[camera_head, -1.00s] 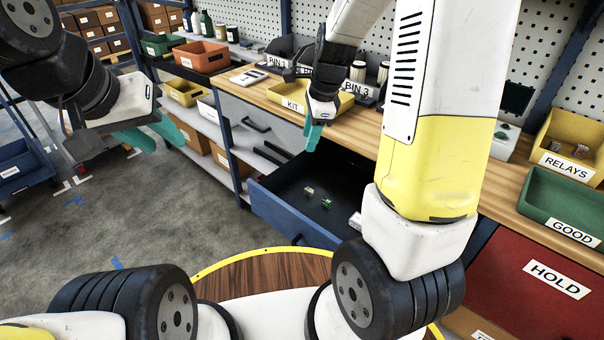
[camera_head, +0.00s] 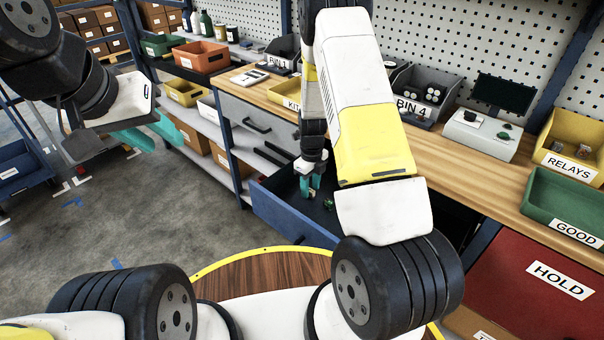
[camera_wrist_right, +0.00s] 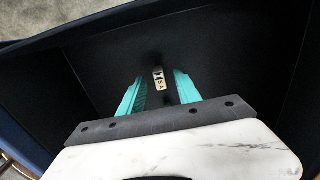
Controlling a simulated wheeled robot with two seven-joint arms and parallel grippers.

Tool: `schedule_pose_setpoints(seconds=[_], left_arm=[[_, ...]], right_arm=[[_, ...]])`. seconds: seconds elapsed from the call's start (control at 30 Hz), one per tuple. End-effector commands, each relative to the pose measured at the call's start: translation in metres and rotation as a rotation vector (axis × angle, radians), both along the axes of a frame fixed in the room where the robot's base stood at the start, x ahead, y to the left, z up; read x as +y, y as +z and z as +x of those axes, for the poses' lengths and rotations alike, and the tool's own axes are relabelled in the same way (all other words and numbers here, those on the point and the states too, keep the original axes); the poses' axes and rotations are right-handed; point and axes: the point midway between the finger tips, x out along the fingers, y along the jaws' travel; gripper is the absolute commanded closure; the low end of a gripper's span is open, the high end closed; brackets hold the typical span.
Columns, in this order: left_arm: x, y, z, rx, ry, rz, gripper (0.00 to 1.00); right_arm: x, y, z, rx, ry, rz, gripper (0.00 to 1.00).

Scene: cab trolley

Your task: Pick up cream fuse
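The cream fuse (camera_wrist_right: 158,79), marked "5A", lies on the dark drawer floor in the right wrist view. My right gripper (camera_wrist_right: 159,82) is open, with a teal finger on each side of the fuse and a visible gap to each. In the head view my right gripper (camera_head: 311,185) points down into the open blue drawer (camera_head: 290,218). The fuse is not clear there, hidden by the gripper. My left gripper (camera_head: 158,135) hangs at the upper left, away from the drawer, with its teal fingers apart and empty.
A small green part (camera_head: 329,203) lies in the drawer right of my right gripper. The wooden worktop (camera_head: 440,150) behind holds a KIT tray (camera_head: 290,92), BIN 4 (camera_head: 425,95), the RELAYS bin (camera_head: 575,140) and the GOOD tray (camera_head: 565,205). The red HOLD bin (camera_head: 530,290) is lower right.

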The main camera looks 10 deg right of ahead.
Motion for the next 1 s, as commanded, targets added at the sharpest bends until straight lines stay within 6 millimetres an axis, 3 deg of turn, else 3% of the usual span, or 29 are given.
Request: schedule_pose_setpoints(seconds=[0.13,0.4,0.6,1.0], left_arm=[[0.0,0.0,0.0,0.0,0.0,0.0,0.64],[0.0,0.0,0.0,0.0,0.0,0.0,0.64],[0.0,0.0,0.0,0.0,0.0,0.0,0.64],[0.0,0.0,0.0,0.0,0.0,0.0,0.64]], right_arm=[[0.0,-0.016,0.0,0.001,-0.001,-0.001,0.6],[0.0,-0.018,0.0,-0.001,0.0,0.001,0.6],[0.0,-0.018,0.0,-0.001,0.0,0.001,0.99],[0.0,-0.017,0.0,-0.001,0.0,0.001,1.0]])
